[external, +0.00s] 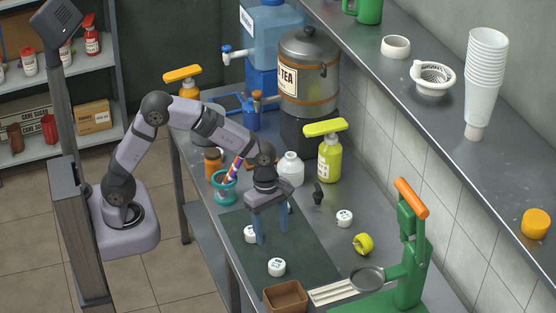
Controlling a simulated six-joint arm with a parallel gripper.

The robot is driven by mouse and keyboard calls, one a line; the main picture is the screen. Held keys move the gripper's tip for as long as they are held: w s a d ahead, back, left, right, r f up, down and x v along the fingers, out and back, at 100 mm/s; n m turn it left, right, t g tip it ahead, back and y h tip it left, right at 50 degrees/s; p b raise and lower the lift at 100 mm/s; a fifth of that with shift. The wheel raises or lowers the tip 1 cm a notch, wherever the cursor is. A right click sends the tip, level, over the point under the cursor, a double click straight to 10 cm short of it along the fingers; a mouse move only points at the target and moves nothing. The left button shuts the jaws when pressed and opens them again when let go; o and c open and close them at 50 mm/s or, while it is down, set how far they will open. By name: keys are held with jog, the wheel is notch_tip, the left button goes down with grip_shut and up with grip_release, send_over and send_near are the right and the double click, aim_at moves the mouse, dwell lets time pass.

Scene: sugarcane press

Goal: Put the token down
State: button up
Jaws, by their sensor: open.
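My gripper (272,238) points down over the dark mat (310,262), its two blue fingers apart with no token visible between them. Three white round tokens with dark markings show. Another token (277,267) lies on the mat in front of the gripper. A third token (345,217) lies on the metal counter to the right of the mat. I cannot tell whether the fingertips touch the mat.
A brown wooden box (286,298) and a green press (409,255) with an orange handle stand in front. A teal cup (224,188), white bottle (291,169) and yellow-green pump bottle (330,155) stand behind the gripper. A yellow roll (363,243) lies right of the mat.

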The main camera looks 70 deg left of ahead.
jog(key=s+a+f+m+y, duration=0.1)
jog(key=s+a+f+m, duration=0.1)
jog(key=s+a+m, duration=1.5)
jog(key=m, duration=0.4)
jog(key=shift+s+g, duration=0.3)
jog(key=shift+s, duration=0.05)
jog(key=shift+o, duration=0.5)
jog(key=shift+f, duration=0.1)
